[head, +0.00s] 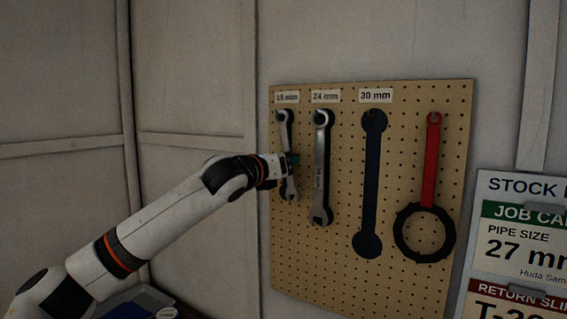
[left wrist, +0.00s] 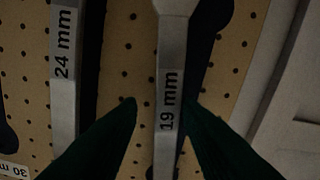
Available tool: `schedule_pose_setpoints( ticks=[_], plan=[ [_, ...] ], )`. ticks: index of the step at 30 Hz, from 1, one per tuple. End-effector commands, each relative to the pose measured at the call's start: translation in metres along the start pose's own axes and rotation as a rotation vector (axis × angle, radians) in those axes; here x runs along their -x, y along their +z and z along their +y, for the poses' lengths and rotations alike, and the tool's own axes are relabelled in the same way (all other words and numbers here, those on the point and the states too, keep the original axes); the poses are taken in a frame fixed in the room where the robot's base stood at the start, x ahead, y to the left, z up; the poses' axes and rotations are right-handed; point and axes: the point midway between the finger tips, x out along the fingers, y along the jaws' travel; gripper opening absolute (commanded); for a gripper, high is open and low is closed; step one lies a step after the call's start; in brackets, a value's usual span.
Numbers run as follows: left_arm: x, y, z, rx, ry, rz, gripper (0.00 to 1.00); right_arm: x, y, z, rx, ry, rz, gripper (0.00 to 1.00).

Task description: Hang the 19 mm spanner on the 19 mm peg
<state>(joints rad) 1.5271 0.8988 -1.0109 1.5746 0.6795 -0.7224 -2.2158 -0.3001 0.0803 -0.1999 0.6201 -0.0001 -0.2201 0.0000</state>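The 19 mm spanner (head: 289,188) is silver and hangs upright against the pegboard, its upper end just below the "19 mm" label (head: 287,97). The peg itself is too small to make out. In the left wrist view the spanner (left wrist: 171,75) shows its "19 mm" marking between my fingers. My left gripper (head: 291,159) is at the middle of its shaft in the head view. In the left wrist view its dark green fingers (left wrist: 161,106) are apart, with a gap on the left of the shaft; the right finger lies close to it, contact unclear. My right gripper is out of view.
The 24 mm spanner (head: 321,175) hangs close to the right of the 19 mm one. A sign board (head: 520,220) stands at far right.

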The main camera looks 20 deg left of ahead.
Motion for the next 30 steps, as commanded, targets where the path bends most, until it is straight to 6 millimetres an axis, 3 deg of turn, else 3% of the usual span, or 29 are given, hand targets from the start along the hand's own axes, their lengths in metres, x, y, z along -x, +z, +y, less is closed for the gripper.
schedule_pose_setpoints(
  ticks=[10, 14, 30],
  plan=[
    [0.0, 0.001, 0.0, 0.0, -0.001, -0.002, 0.43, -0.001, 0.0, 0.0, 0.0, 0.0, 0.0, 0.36],
    [0.009, 0.002, -0.001, -0.001, 0.0, 0.001, 0.43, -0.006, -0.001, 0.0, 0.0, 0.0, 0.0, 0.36],
    [0.109, 0.002, -0.001, -0.001, -0.001, 0.002, 0.43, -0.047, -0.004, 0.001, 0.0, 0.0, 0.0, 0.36]
  ],
)
